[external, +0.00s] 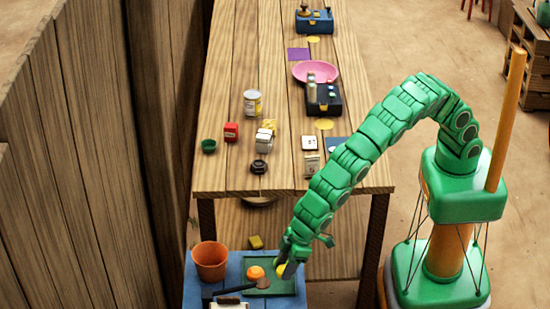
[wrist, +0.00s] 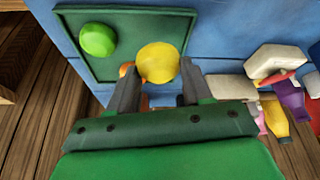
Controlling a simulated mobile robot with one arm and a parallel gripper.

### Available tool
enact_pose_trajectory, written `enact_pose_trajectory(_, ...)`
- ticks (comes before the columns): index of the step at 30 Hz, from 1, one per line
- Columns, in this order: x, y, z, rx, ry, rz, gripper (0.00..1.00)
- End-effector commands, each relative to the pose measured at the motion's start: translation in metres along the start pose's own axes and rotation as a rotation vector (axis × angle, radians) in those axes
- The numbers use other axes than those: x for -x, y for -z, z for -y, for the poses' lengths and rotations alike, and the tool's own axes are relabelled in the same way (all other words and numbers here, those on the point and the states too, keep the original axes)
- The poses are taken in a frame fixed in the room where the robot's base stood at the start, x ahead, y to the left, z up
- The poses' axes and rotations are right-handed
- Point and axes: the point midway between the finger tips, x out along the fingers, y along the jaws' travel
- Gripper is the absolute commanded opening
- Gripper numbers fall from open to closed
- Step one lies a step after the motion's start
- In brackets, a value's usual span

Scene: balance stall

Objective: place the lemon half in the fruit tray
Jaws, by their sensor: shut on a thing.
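The lemon half shows as a round yellow face (wrist: 157,60) between my fingertips in the wrist view. In the external view a small patch of yellow (external: 280,270) shows at my gripper (external: 286,266). My gripper (wrist: 160,80) is shut on the lemon half, with a grey finger on each side. The fruit tray is dark green, flat and rimmed; it lies on the blue surface (external: 254,248) and also shows in the wrist view (wrist: 120,70). The lemon half overlaps the tray's near right part in the wrist view. I cannot tell whether it touches the tray.
A round green piece (wrist: 97,39) lies in the tray. An orange fruit (external: 256,272) is at the tray's left side. A terracotta pot (external: 210,262) stands to the left. A pale block (wrist: 278,60) and several colored things are right of my gripper. The wooden table (external: 225,170) stands behind.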

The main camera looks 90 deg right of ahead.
Motion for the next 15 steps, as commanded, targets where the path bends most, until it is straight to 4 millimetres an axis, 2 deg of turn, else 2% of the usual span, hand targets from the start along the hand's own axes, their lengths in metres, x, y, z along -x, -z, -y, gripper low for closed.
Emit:
enact_pose_trajectory(11, -0.015, 0.004, 0.003, 0.001, 0.000, 0.000, 0.20)
enact_pose_trajectory(15, -0.031, -0.002, 0.004, 0.000, 0.000, 0.002, 0.20)
